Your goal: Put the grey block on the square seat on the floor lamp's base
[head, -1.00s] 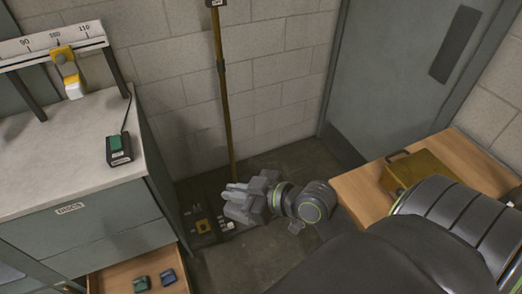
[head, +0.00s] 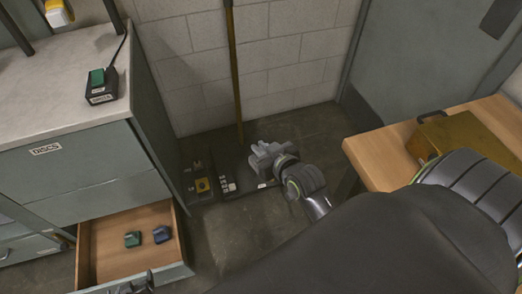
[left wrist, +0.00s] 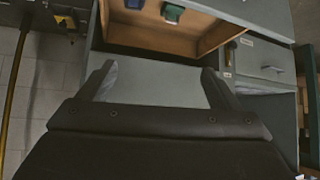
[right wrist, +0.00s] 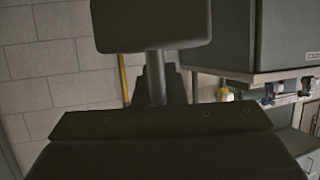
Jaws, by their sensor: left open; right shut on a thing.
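The floor lamp's brass pole (head: 236,75) rises from a dark base (head: 235,172) on the floor by the wall. My right gripper (head: 266,155) is over the right part of this base and hides some of it. In the right wrist view it is shut on the stem of a wide dark grey block (right wrist: 150,25). I cannot tell whether the block touches the base, and I cannot make out the square seat. My left gripper (head: 136,286) is open and empty by the drawer front; its spread fingers show in the left wrist view (left wrist: 158,82).
An open drawer (head: 105,240) holds a green piece (head: 132,239) and a blue piece (head: 162,234). A yellow piece (head: 202,185) and small white pieces lie left of the gripper. A wooden table (head: 385,155) with a brass box (head: 455,135) stands right. A switch box (head: 103,85) sits on the cabinet.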

